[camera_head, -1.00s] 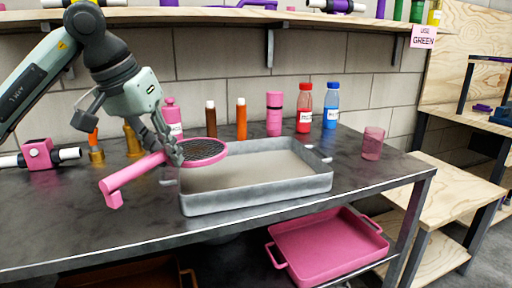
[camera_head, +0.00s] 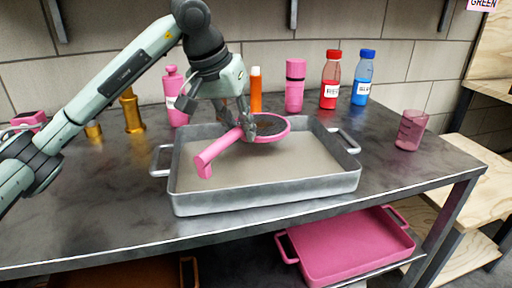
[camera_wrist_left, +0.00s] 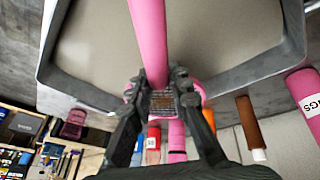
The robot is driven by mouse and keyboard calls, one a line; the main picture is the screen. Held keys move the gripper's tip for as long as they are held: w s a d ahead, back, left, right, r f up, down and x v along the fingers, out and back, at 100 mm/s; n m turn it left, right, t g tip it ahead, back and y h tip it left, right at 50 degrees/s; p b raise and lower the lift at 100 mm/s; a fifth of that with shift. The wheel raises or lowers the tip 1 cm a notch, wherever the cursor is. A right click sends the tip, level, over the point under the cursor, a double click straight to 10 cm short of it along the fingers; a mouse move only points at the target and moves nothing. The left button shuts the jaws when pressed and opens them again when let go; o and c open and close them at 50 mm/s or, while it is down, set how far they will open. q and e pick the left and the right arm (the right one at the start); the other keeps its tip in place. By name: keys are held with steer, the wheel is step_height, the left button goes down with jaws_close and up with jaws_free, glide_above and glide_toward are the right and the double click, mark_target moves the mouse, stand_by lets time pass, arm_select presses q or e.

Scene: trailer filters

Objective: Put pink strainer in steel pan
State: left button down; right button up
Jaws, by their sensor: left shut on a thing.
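The pink strainer (camera_head: 217,148) has a round dark mesh and a thick pink handle. My left gripper (camera_head: 248,130) is shut on it where the handle meets the mesh ring. The strainer is over the inside of the steel pan (camera_head: 265,195), with its handle toward the front left; I cannot tell whether it touches the pan floor. In the left wrist view the fingers (camera_wrist_left: 162,98) close around the pink handle (camera_wrist_left: 149,40), and the pan (camera_wrist_left: 282,58) lies beyond it. The fingers hide part of the mesh. My right gripper is not in view.
Behind the pan stand a pink bottle (camera_head: 174,97), an orange bottle (camera_head: 255,92), a pink canister (camera_head: 295,86), a red bottle (camera_head: 330,82) and a blue bottle (camera_head: 363,80). A pink cup (camera_head: 411,131) stands right. A pink pan (camera_head: 345,250) lies on the lower shelf.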

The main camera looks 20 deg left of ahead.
mark_target(256, 138)
arm_select(q)
steer(key=shift+w+d+f, duration=0.5)
steer(key=shift+d, duration=0.15)
steer(key=shift+w+d+f, duration=0.45)
steer(key=shift+d, duration=0.15)
step_height(256, 138, down, 3)
steer(key=shift+f, duration=0.4)
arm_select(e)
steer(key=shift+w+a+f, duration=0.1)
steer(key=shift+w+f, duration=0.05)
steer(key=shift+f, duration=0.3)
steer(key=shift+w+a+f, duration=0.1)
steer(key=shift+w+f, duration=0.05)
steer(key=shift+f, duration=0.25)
arm_select(q)
steer(key=shift+f, duration=0.15)
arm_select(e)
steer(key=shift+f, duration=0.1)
arm_select(q)
steer(key=c, duration=1.9)
jaws_free()
steer(key=shift+o, duration=2.4)
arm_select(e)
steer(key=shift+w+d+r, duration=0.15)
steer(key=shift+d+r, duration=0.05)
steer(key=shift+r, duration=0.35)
